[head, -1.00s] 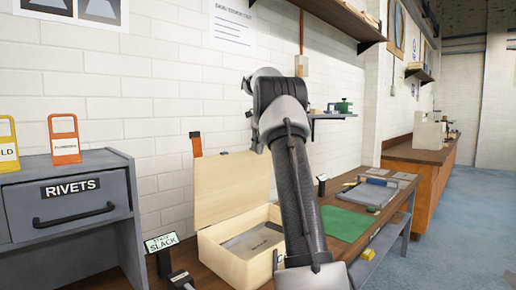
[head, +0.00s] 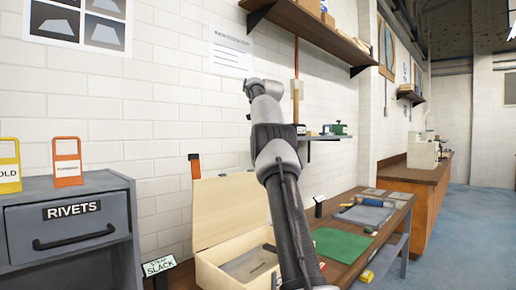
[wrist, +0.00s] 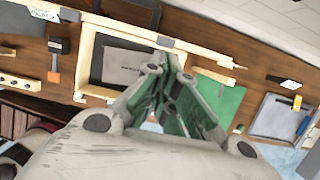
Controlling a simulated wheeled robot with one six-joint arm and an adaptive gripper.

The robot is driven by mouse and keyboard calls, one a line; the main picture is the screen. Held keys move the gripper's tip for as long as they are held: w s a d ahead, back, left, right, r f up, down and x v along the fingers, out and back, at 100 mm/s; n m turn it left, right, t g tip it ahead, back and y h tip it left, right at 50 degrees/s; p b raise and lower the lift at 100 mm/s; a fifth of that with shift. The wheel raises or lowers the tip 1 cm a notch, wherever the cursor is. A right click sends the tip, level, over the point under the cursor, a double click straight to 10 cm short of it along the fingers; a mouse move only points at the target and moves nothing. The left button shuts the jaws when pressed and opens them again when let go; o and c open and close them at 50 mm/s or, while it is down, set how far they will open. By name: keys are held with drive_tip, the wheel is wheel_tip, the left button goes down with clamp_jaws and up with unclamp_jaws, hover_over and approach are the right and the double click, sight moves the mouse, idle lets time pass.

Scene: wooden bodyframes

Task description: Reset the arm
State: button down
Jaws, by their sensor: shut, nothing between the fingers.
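My arm (head: 275,150) rises through the middle of the head view, in front of the white brick wall. Its upper end stands above an open wooden box; the gripper's fingers cannot be made out in that view. In the wrist view my gripper (wrist: 172,72) is shut and empty, with its fingertips together. Beyond the fingertips lies the open box (wrist: 85,62), with a grey sheet (wrist: 122,65) inside. The fingers hide part of the box and of the green mat (wrist: 222,103). They look apart from the bench.
The bench also holds the green mat (head: 340,246) and a grey tray (head: 366,214). A grey cabinet labelled RIVETS (head: 70,225) stands at the left. A wall shelf (head: 310,25) hangs above, with a small lower shelf (head: 325,137) beside the arm. Open floor (head: 470,225) lies at the right.

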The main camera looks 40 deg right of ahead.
drive_tip(key=shift+a+r, duration=0.1)
drive_tip(key=shift+r, duration=0.4)
drive_tip(key=s+a+r+n, duration=0.3)
drive_tip(key=a+n, duration=0.2)
drive_tip(key=a, duration=0.1)
drive_tip(key=s+a+r+n, duration=0.2)
drive_tip(key=a+n, duration=0.3)
drive_tip(key=a, duration=0.1)
drive_tip(key=s+a+f+n, duration=0.3)
drive_tip(key=s+a+n, duration=0.5)
drive_tip(key=s+a, duration=0.15)
drive_tip(key=s+a+f+n, duration=0.3)
drive_tip(key=s+f+n, duration=0.5)
drive_tip(key=s+f, duration=0.3)
drive_tip(key=s+a+f+n+t, duration=0.1)
drive_tip(key=s+a+f+n, duration=0.3)
drive_tip(key=s+f+n, duration=0.4)
drive_tip(key=s+f, duration=0.3)
drive_tip(key=s, duration=0.2)
drive_tip(key=shift+f+h, duration=0.15)
drive_tip(key=shift+h, duration=0.15)
